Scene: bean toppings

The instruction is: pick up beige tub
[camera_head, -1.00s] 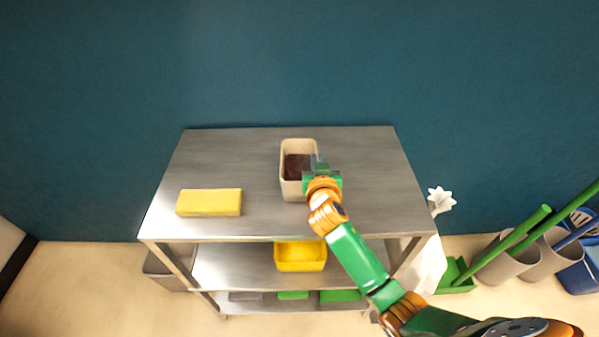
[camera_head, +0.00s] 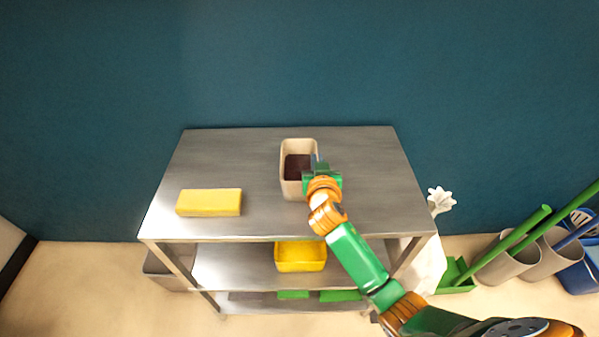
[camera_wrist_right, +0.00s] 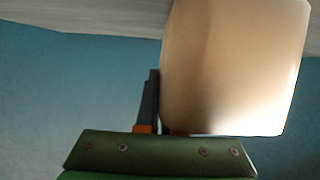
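The beige tub (camera_head: 298,146) stands upright at the middle of the metal table top, with dark brown contents inside. My right gripper (camera_head: 318,165) is at the tub's right wall, reaching over its rim. In the right wrist view the tub (camera_wrist_right: 235,70) fills the upper right. One dark finger of my right gripper (camera_wrist_right: 160,105) lies right along the tub's edge, and the other is hidden behind the tub wall. The fingers look close together, shut on the wall. My left gripper is not in view.
A yellow block (camera_head: 209,202) lies on the table top (camera_head: 250,165) at the left. A yellow bin (camera_head: 300,257) stands on the shelf below. Grey bins (camera_head: 507,257) with green handles stand on the floor at the right. The table top's back right is clear.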

